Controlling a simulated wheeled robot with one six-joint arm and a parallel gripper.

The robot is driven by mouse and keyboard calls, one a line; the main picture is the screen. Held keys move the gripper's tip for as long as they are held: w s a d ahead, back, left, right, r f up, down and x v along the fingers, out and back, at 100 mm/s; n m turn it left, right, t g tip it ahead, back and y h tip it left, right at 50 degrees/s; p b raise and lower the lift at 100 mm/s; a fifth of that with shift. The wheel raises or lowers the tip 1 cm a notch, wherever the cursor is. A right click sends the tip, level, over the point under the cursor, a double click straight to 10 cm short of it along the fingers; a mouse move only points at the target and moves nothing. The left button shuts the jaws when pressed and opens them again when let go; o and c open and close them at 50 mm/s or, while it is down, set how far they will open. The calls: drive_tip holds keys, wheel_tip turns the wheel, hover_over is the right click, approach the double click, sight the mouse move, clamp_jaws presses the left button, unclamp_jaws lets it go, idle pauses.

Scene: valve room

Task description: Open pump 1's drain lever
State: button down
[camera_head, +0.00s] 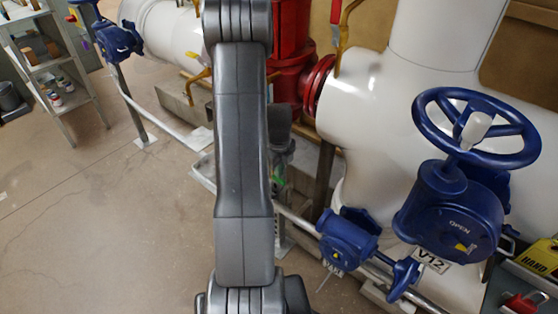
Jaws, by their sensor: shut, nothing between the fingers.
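No label names pump 1, and I cannot tell which handle is its drain lever. A small yellow lever (197,81) sits at the end of the white pipe at the upper left. A yellow bracket or handle (346,33) rises by the red flange, with a red handle (336,11) next to it at the top edge. My arm stands upright in front of the middle. Only a grey wrist piece shows past its right side, close to the red pump body (290,80). My fingertips are hidden, and no contact with a lever shows.
A blue handwheel valve (475,128) tagged V12 stands at right on thick white pipe (375,105). A smaller blue gearbox (347,240) sits on a low rail below it. Another blue valve (118,40) and a shelf (50,55) stand upper left. The left floor is clear.

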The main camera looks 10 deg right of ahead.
sight(283, 180)
drive_tip(key=shift+f, duration=0.6)
drive_tip(key=shift+f, duration=0.1)
drive_tip(key=f+t+y+b, duration=0.1)
drive_tip(key=b, duration=0.1)
drive_tip(key=f+t+b, duration=0.1)
drive_tip(key=b, duration=0.2)
drive_tip(key=s+d+f+t+y+b, duration=0.1)
drive_tip(key=b, duration=0.1)
drive_tip(key=shift+f+y, duration=0.25)
drive_tip(key=shift+y, duration=0.05)
drive_tip(key=f+t+y+b, duration=0.1)
drive_tip(key=t+b, duration=0.1)
drive_tip(key=b, duration=0.3)
drive_tip(key=shift+f, duration=0.4)
drive_tip(key=w+a+f+t+y+b, duration=0.2)
drive_tip(key=w+f+t+y+b, duration=0.1)
drive_tip(key=f+b, duration=0.2)
drive_tip(key=shift+w+a+f+t+b, duration=0.15)
drive_tip(key=shift+a+f+t+b, duration=0.2)
drive_tip(key=shift+b, duration=0.65)
